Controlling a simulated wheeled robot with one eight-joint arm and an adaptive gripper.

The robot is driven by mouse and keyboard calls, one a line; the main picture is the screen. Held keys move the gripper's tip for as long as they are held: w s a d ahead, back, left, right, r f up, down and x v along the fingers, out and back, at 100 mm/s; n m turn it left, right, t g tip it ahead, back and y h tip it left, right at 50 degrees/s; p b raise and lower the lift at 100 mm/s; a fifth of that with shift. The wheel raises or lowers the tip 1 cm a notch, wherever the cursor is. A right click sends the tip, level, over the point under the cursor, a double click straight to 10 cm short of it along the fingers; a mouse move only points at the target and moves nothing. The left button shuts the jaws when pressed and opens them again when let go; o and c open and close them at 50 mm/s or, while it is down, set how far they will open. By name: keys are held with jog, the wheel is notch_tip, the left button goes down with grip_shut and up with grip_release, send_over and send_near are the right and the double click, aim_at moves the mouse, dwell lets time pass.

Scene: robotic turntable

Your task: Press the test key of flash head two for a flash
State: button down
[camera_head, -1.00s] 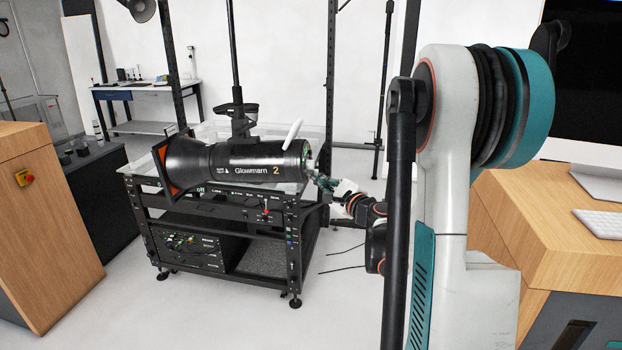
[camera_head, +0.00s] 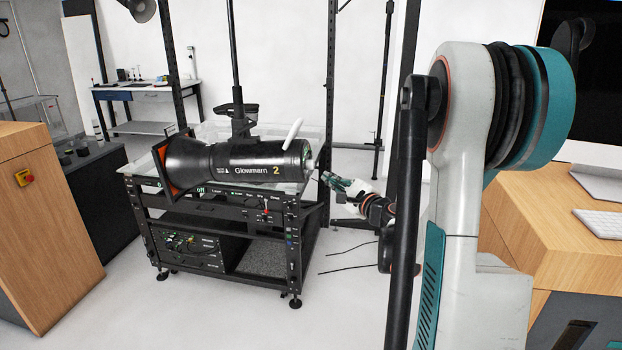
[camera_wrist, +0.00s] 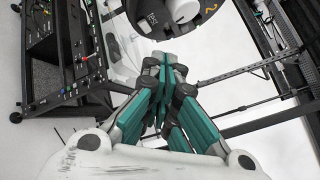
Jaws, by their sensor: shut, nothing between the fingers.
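Flash head two (camera_head: 235,161) is a black cylinder marked "Glowmarn 2", lying level above the black equipment rack with its orange-rimmed front to the left. My gripper (camera_head: 322,177) is just right of its rear end, shut and empty, apart from it. In the wrist view my gripper's teal fingers (camera_wrist: 168,62) are together, pointing towards the rear panel of the flash head (camera_wrist: 150,18). That panel shows a white round knob (camera_wrist: 184,9) and small labels. The panel is cut off by the top edge, and I cannot make out the test key.
The black rack (camera_head: 220,205) stands under the flash head and shows in the wrist view at left (camera_wrist: 75,55). A dark upright post (camera_head: 331,80) stands behind. A wooden cabinet (camera_head: 45,215) is at left, a wooden desk (camera_head: 560,225) at right. Floor between is clear apart from thin cables.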

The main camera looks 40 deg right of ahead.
jog(key=shift+s+d+r, duration=0.15)
jog(key=shift+s+d, duration=0.9)
jog(key=shift+s, duration=0.2)
